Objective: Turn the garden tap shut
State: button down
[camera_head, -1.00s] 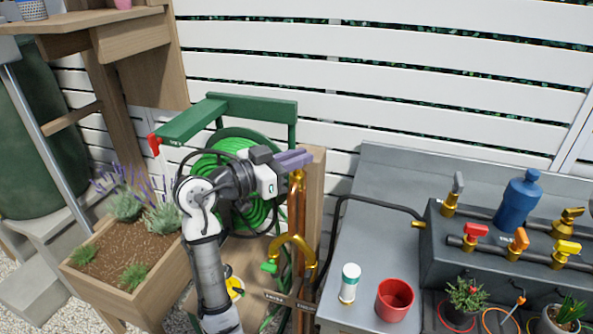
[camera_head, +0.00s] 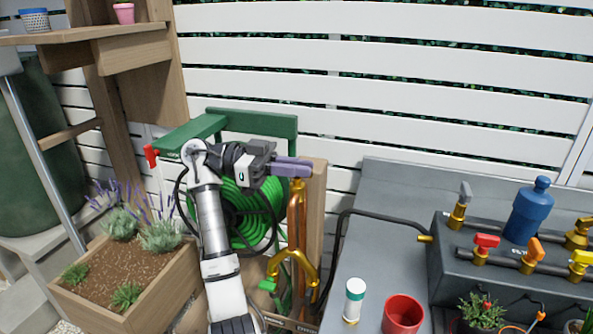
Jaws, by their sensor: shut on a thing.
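The garden tap (camera_head: 300,184) is brass and sits at the top of an upright copper pipe (camera_head: 297,215) beside a wooden post. A curved brass spout with a green end (camera_head: 267,284) shows lower down the pipe. My gripper (camera_head: 300,167) is at the top of the tap, its purple-grey fingers pointing right. It is shut on the tap's top; the fingers hide the handle, so its angle cannot be read.
A green hose reel (camera_head: 240,215) stands close behind my arm. A planter box (camera_head: 110,290) is at the left. A grey bench at the right holds a white-and-green canister (camera_head: 354,300), a red cup (camera_head: 403,314), a blue bottle (camera_head: 528,210) and several coloured valves (camera_head: 486,243).

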jog(key=shift+m+g, duration=0.5)
jog(key=shift+g, duration=0.2)
jog(key=c, duration=1.5)
grip_release()
jog(key=shift+d, duration=0.1)
jog(key=shift+o, duration=0.2)
jog(key=b+v, duration=0.2)
jog(key=v, duration=0.5)
jog(key=shift+a+b, duration=0.3)
jog(key=shift+w+r, duration=0.1)
